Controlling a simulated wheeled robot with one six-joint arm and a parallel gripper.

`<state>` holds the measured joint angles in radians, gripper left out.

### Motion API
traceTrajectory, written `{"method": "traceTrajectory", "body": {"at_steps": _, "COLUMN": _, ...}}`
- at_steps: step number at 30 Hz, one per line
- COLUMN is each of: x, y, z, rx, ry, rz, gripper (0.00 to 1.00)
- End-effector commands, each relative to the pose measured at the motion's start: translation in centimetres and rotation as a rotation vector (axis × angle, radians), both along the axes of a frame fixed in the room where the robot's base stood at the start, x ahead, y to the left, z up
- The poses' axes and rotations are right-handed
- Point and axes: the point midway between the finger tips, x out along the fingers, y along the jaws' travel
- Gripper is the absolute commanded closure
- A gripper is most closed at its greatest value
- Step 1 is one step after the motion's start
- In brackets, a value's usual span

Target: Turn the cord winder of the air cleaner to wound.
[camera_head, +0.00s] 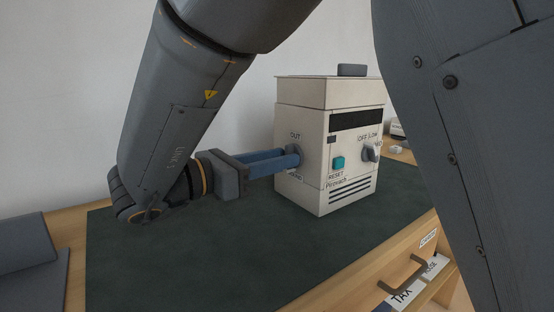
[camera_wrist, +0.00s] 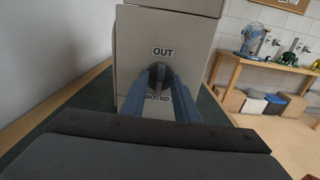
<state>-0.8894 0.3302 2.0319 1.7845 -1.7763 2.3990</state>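The air cleaner (camera_head: 304,185) is a cream box with a lid, standing upright on a dark green mat. Its cord winder (camera_wrist: 157,73) is a dark round knob on the side face, with OUT printed above it and WOUND below. The knob's ridge looks roughly upright; fingers hide part of it, so its exact setting is hard to tell. My gripper (camera_wrist: 159,88) reaches the knob level from the left in the head view, its blue fingers (camera_head: 270,162) close on both sides of the ridge. It looks shut on the knob. WOUND is partly covered by the fingers.
The front face has a teal reset button (camera_head: 338,163) and a dark dial (camera_head: 371,152). The green mat (camera_head: 200,260) is clear in front. A drawer handle (camera_head: 405,275) shows below the bench edge. A grey object (camera_head: 28,255) lies at left. Another bench (camera_wrist: 265,66) stands far right.

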Motion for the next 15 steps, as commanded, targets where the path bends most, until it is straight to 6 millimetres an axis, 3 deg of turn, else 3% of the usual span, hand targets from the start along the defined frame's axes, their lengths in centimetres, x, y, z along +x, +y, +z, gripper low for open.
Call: {"method": "traceTrajectory", "body": {"at_steps": 15, "x": -3.9, "y": 5.8, "z": 0.0, "rx": -0.001, "ry": 0.001, "rz": 0.002, "gripper": 0.72}}
